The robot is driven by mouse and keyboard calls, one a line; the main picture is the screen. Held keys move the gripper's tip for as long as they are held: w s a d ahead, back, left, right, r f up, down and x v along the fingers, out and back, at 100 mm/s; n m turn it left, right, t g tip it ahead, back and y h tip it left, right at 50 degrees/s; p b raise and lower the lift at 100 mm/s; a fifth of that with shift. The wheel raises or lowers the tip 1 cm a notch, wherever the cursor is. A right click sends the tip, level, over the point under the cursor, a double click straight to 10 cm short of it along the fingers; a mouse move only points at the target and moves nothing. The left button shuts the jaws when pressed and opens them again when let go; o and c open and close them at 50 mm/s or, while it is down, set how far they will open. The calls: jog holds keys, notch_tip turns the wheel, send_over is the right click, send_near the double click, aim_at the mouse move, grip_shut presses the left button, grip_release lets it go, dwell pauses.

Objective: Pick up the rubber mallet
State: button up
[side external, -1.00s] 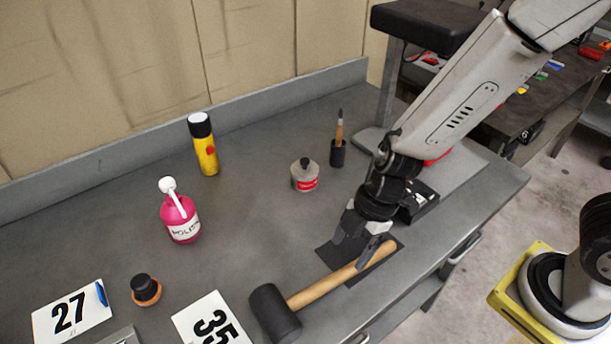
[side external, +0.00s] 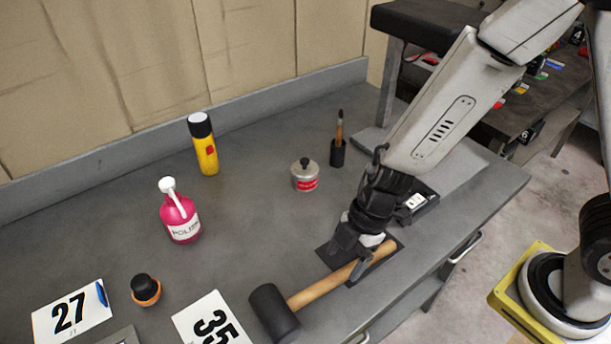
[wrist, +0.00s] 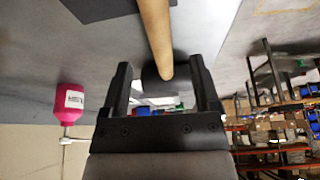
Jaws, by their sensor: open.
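The rubber mallet (side external: 318,290) lies on the grey bench in the side view, with its black head at the lower left and its wooden handle running up to the right. Part of the handle lies over a dark square mat (side external: 388,248). My gripper (side external: 352,258) is open and low at the handle, towards its far end from the head. One finger is on each side of the handle. In the wrist view the handle (wrist: 154,30) runs down from the top to between my open fingers (wrist: 160,68). I cannot tell whether the fingers touch it.
A pink bottle (side external: 181,218), yellow-black flashlight (side external: 206,155), round tin (side external: 305,178) and brush in a holder (side external: 338,150) stand behind. A small orange-black jar (side external: 145,290) and number cards 27 (side external: 72,313) and 35 (side external: 210,320) are at the left front. The bench middle is clear.

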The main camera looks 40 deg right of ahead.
aim_at(335, 276)
jog(key=shift+f, duration=0.15)
jog(key=shift+x, duration=2.4)
grip_shut()
